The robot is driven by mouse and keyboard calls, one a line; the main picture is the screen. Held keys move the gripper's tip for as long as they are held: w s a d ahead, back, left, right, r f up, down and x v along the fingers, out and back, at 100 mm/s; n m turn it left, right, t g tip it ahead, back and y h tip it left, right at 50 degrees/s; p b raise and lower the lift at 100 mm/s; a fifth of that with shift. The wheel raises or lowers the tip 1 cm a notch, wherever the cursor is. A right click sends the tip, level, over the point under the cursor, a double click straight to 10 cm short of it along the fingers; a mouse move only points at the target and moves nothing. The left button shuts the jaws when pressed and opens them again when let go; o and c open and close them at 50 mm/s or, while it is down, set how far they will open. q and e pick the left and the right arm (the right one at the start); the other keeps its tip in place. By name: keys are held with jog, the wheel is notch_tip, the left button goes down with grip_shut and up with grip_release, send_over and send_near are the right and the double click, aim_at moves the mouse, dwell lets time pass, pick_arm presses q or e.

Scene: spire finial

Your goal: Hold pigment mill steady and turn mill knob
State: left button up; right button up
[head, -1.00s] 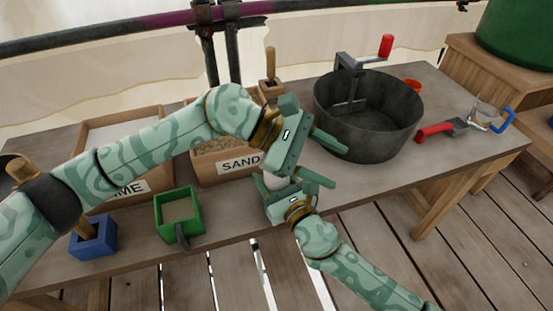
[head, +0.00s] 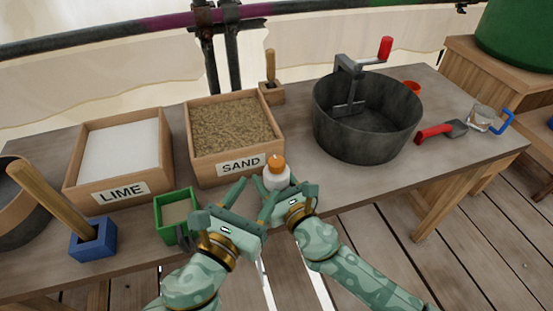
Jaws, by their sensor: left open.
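The pigment mill (head: 276,181), a small white body with an orange knob (head: 277,164) on top, stands upright near the table's front edge, just in front of the sand box. My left gripper (head: 252,193) is open and empty, low and to the left of the mill. My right gripper (head: 293,188) is at the mill's lower front right side. The overlap hides the mill's base, and I cannot tell whether the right fingers are closed on it.
The sand box (head: 284,150) is close behind the mill, and the lime box (head: 122,191) is farther left. A green pot (head: 160,218) and blue holder (head: 93,240) stand left. A dark mixing tub (head: 365,145) stands right; the table between it and the mill is clear.

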aim_at(273, 167)
pick_arm(q)
jog(key=x, duration=0.9)
jog(key=shift+w+d, duration=0.2)
jog(key=shift+w, duration=0.1)
jog(key=c, duration=1)
